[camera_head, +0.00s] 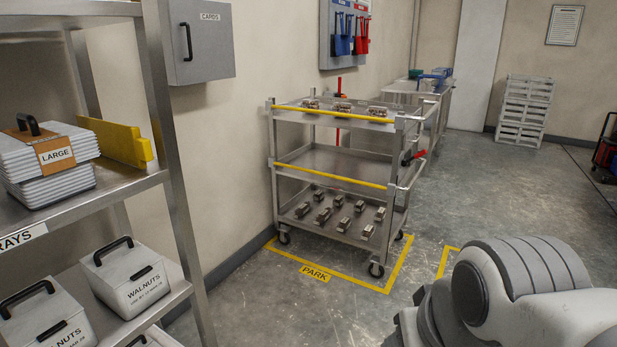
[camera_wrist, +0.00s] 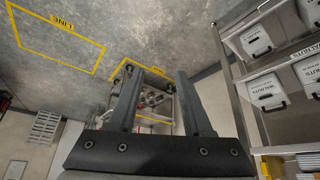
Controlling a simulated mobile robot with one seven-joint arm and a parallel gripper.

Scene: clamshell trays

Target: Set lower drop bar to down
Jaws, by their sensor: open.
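A three-shelf steel cart (camera_head: 312,218) stands upright in the middle of the head view. Its lower drop bar (camera_head: 328,174) is a yellow bar spanning the front at about the middle shelf's front edge, above the bottom shelf. A second yellow bar (camera_head: 335,115) crosses the front at the top shelf. My gripper (camera_wrist: 158,72) is open and empty in the wrist view, its fingers spread apart. The cart appears beyond the fingers there, small and partly hidden. My gripper is well away from the bar and touches nothing visible.
The cart stands within a yellow PARK outline (camera_head: 314,273). A shelving rack (camera_head: 178,175) stands at left. Floor to the cart's right is clear.

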